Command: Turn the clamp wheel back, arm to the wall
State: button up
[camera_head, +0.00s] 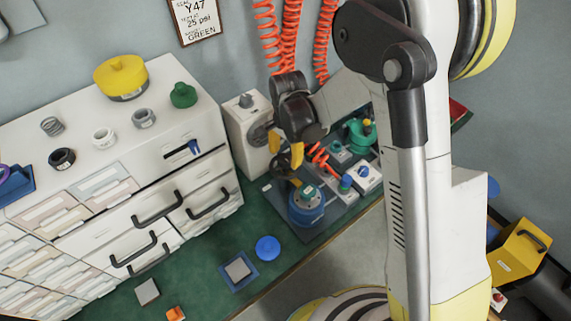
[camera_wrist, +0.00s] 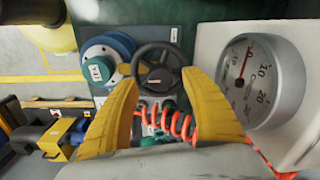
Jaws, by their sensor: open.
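The dark clamp wheel (camera_wrist: 160,62) shows in the wrist view, beyond and between my two yellow fingers, with its round rim and hub facing me. My gripper (camera_wrist: 160,78) is open, with a finger toward each side of the wheel; I cannot tell whether they touch it. In the head view my gripper (camera_head: 285,152) hangs over the back of the test station, and the wheel is mostly hidden below it. The clamp arm is not clearly distinguishable.
A pressure gauge (camera_wrist: 262,80) on a pale box is close on the right in the wrist view. An orange coiled hose (camera_wrist: 180,126) runs below the wheel. White drawers (camera_head: 110,200) stand left of the station. The green bench (camera_head: 200,285) has loose small parts in front.

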jog(key=shift+f+b, duration=0.4)
jog(key=shift+f, duration=1)
grip_shut()
jog(key=shift+w+d, duration=0.1)
jog(key=shift+w, duration=0.05)
